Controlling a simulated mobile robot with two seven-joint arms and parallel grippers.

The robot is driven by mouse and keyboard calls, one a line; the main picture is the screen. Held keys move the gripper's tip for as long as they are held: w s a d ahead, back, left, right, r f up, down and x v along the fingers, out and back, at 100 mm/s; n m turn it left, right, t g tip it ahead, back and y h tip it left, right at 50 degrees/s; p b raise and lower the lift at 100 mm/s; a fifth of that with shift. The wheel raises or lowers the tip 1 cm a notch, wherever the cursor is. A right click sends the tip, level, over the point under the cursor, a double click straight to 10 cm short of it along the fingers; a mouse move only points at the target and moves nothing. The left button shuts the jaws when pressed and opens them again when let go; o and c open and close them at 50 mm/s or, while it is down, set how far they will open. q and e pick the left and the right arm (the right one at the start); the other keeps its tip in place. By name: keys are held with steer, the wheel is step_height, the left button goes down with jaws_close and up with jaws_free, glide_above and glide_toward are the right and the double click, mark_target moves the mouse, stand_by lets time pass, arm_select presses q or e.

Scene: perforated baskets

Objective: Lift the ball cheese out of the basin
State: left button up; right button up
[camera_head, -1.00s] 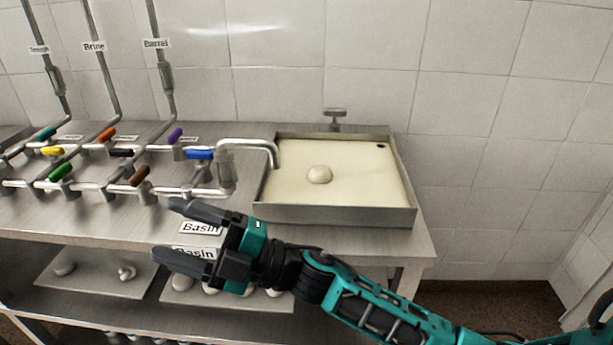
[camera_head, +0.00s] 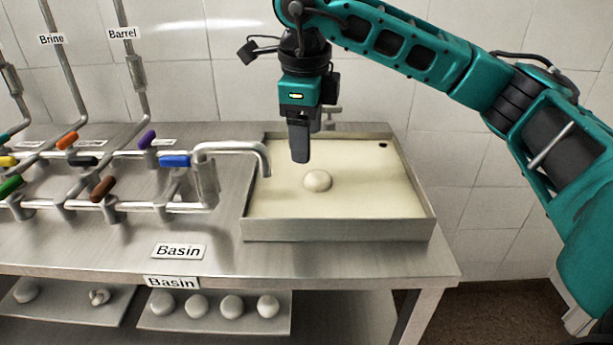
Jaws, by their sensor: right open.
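The ball cheese (camera_head: 318,181) is a pale round lump showing above the cream-coloured liquid in the basin, near its middle. The basin (camera_head: 340,231) is a shallow rectangular metal tray on the steel table. My right gripper (camera_head: 300,158) points down above the basin, just behind and to the left of the ball cheese, with nothing between its fingers. One finger hides the other in this view. The lower part of the ball cheese is hidden in the liquid. My left gripper is not in view.
A curved metal spout (camera_head: 235,146) reaches over the basin's left edge. Pipes with coloured valve handles, such as a blue one (camera_head: 175,161), fill the table's left side. A lower tray (camera_head: 215,325) holds several pale balls. A tiled wall stands behind.

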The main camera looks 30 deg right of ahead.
mark_target(315, 174)
steer(key=shift+h, duration=0.3)
steer(key=x, duration=0.4)
steer(key=d+b+x, duration=0.1)
steer(key=x, duration=0.7)
steer(key=shift+w+d, duration=0.3)
steer(key=shift+w, duration=0.05)
steer(key=shift+r, duration=0.1)
steer(key=c, duration=0.9)
steer(key=shift+c, duration=0.2)
steer(key=shift+r, duration=0.15)
